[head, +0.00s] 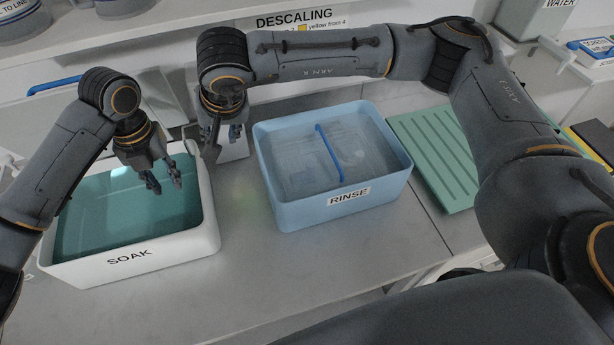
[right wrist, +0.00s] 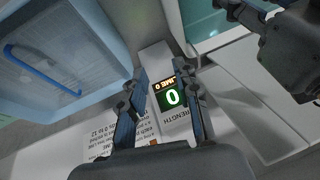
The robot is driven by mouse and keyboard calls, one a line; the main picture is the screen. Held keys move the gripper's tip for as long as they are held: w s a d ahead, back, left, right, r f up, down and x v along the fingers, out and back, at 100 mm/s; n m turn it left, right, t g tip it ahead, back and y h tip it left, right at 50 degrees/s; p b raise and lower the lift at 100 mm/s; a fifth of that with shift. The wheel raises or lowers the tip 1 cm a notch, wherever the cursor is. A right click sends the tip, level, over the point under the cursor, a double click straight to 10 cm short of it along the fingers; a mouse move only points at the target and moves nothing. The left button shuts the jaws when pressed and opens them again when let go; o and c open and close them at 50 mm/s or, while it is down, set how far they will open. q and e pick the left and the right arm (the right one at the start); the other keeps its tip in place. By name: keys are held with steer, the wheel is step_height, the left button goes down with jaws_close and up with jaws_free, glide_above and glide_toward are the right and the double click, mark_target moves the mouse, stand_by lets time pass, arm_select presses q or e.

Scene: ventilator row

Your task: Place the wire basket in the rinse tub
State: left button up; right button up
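The wire basket (head: 300,160) sits inside the blue rinse tub (head: 335,210), with its blue handle across the middle. The basket also shows in the right wrist view (right wrist: 75,50) at upper left. My left gripper (head: 164,183) is open and empty above the teal liquid in the white soak tub (head: 150,262). My right gripper (head: 222,142) is between the two tubs, in front of a white meter (head: 232,152). In the right wrist view its fingers (right wrist: 161,95) are apart with nothing held, and the meter's display shows between them. It is clear of the basket.
The meter's display (right wrist: 170,97) reads 0. A green ribbed drain mat (head: 435,150) lies right of the rinse tub. My right arm stretches over the area behind the rinse tub. The counter (head: 270,275) in front of the tubs is clear.

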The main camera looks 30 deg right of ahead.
arm_select(q)
steer(key=shift+a, duration=0.4)
arm_select(e)
steer(key=v, duration=1.2)
steer(key=shift+d, duration=0.1)
